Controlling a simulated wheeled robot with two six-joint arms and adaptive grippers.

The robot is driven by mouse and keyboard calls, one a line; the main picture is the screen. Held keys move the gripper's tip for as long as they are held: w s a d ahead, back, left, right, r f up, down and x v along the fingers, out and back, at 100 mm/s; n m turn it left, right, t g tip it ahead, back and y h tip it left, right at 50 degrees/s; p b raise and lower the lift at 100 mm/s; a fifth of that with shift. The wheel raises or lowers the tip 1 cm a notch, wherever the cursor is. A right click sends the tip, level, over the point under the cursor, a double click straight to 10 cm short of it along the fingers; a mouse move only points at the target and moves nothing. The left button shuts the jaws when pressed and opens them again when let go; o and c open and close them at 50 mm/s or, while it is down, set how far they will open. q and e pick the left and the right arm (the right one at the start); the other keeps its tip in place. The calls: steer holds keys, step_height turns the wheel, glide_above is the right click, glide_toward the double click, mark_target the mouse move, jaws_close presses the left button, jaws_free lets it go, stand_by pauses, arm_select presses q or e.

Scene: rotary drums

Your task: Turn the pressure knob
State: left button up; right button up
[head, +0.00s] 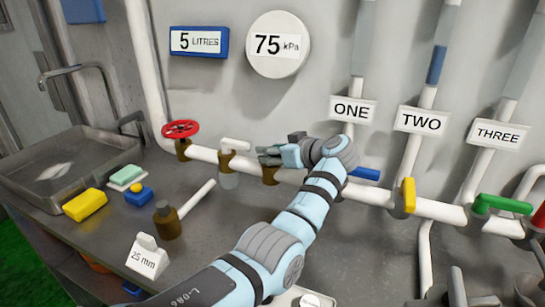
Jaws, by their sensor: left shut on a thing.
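My left gripper (268,154) is at the white horizontal pipe, its fingers closed just above a brass fitting (270,176). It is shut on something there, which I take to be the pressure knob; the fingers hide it. The round white gauge (278,44) on the wall above reads 75 kPa. A red handwheel (181,128) sits on another brass fitting to the left. Between them is a valve with a white lever (235,144). My right gripper cannot be made out.
Blue (366,174), yellow (408,195) and green (502,204) valve handles line the pipe to the right, below signs ONE, TWO and THREE. A sink (30,186), a yellow sponge (85,204), a brown hammer-like tool (168,220) and a 25 mm tag (147,257) are left.

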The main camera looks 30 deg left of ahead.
arm_select(q)
steer(key=o, duration=1.2)
steer(key=v, duration=0.7)
steer(key=shift+d+r, duration=0.1)
steer(key=shift+d, duration=0.1)
steer(key=shift+a, duration=0.1)
